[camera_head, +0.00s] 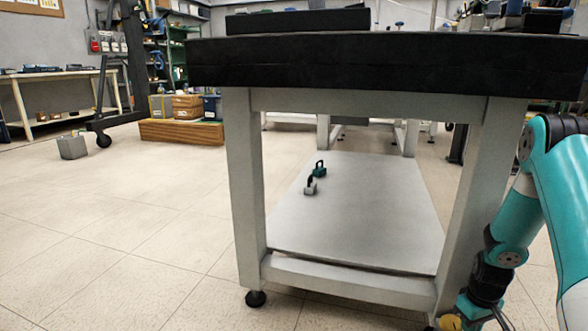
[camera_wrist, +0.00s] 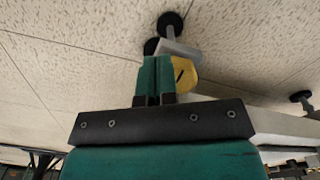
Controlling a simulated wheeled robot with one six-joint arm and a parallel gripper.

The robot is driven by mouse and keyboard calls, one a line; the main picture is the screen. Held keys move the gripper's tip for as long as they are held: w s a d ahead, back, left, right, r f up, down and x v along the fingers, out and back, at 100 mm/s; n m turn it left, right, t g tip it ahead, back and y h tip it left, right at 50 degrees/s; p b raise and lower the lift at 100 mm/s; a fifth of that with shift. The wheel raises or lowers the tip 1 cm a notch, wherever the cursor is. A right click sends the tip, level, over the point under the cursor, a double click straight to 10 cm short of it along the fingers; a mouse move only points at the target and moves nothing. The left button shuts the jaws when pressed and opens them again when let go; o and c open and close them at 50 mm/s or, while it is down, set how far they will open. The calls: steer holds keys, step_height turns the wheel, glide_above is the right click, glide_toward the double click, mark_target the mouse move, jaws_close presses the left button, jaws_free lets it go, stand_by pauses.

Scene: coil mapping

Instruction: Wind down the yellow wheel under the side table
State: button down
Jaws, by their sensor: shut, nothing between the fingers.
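The yellow wheel (camera_wrist: 184,72) shows in the wrist view just right of my gripper's fingertips (camera_wrist: 156,62). The fingers are teal, shut together and empty. They overlap the wheel's left edge in the picture; I cannot tell whether they touch it. A dark slot or mark shows on the wheel. Beside it are a pale bracket (camera_wrist: 180,48) and a black round foot (camera_wrist: 170,23). In the head view the side table (camera_head: 388,65) has a black top and grey legs. A bit of yellow (camera_head: 449,322) shows low at its right front leg, largely hidden, beside my teal arm.
The table's lower shelf (camera_head: 370,215) holds two small clamp-like items (camera_head: 315,178). Another black foot (camera_head: 256,298) stands under the left front leg. A grey block (camera_head: 72,147) lies on the floor far left, and a wooden platform (camera_head: 190,131) stands behind. The left floor is mostly clear.

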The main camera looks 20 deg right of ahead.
steer(key=shift+f, duration=0.75)
steer(key=shift+w+f+b, duration=0.1)
steer(key=shift+b, duration=0.2)
steer(key=shift+a+p, duration=1.45)
steer(key=shift+p, duration=1.1)
step_height(320, 180, up, 6)
steer(key=p, duration=0.6)
steer(key=shift+s+d+p, duration=0.2)
steer(key=shift+s+p, duration=0.15)
steer(key=shift+s, duration=0.1)
